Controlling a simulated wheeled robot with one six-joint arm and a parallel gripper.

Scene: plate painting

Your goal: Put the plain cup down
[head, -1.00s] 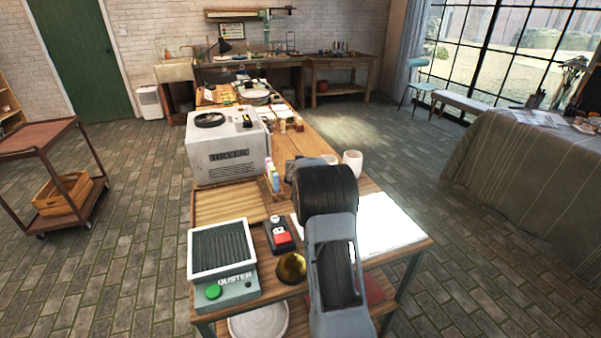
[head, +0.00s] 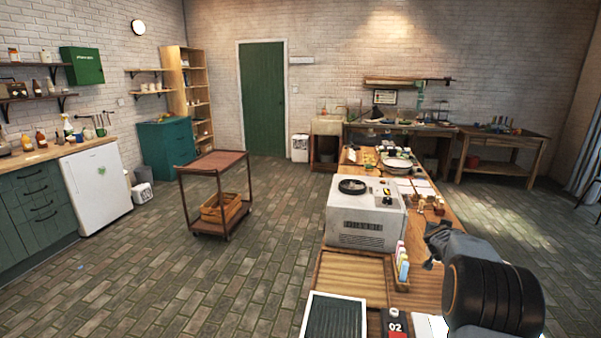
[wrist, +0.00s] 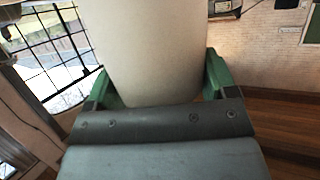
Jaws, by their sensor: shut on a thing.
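The plain cup (wrist: 150,45) is a smooth cream-coloured body that fills the upper middle of the wrist view. My gripper (wrist: 160,85) is shut on it, with one green finger at each side. The cup's top is cut off by the frame edge. In the head view my gripper (head: 438,240) is above the long wooden table (head: 425,282), right of the grey dryer box. I cannot make out the cup there; my arm may hide it.
The dryer box (head: 365,212), a wooden tray (head: 352,278), small coloured bottles (head: 402,262) and a red-and-black device (head: 396,325) crowd the table left of my arm. A brown trolley (head: 215,162) stands on open brick floor to the left.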

